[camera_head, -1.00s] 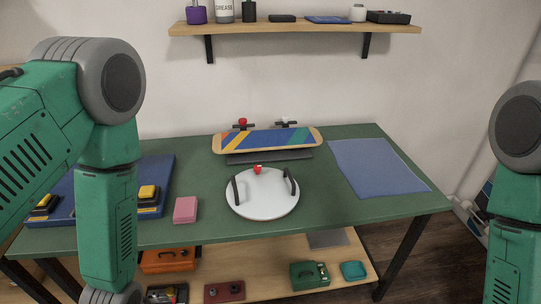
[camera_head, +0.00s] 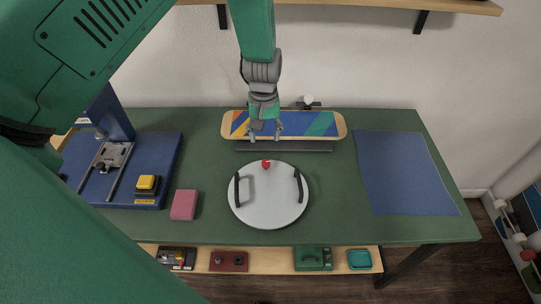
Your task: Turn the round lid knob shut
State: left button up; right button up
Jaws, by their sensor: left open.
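A white round lid (camera_head: 268,208) lies on the green table, in front of the skateboard. It has two black upright handles, one at its left (camera_head: 237,190) and one at its right (camera_head: 299,186). A small red knob (camera_head: 266,164) sits at its back edge. My left gripper (camera_head: 265,137) points down with its fingers apart and empty. In the picture it overlaps the skateboard (camera_head: 305,124), just behind the red knob and apart from it. The gripper hides part of the board's left half. My right gripper is out of view.
A blue press base (camera_head: 165,150) stands on the left, with a yellow-topped block (camera_head: 147,184). A pink block (camera_head: 184,204) lies left of the lid. A blue mat (camera_head: 405,175) covers the right. A dark bar (camera_head: 300,147) lies before the board. A wall shelf (camera_head: 350,3) hangs above.

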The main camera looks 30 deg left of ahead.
aim_at(266, 162)
pick_arm(q)
jog(key=f, duration=1)
jog(key=shift+d, duration=0.2)
jog(key=shift+a+f+p, duration=0.2)
jog(key=shift+f+p, duration=0.1)
jog(key=shift+f, duration=0.45)
jog(key=shift+d, duration=0.15)
grip_shut()
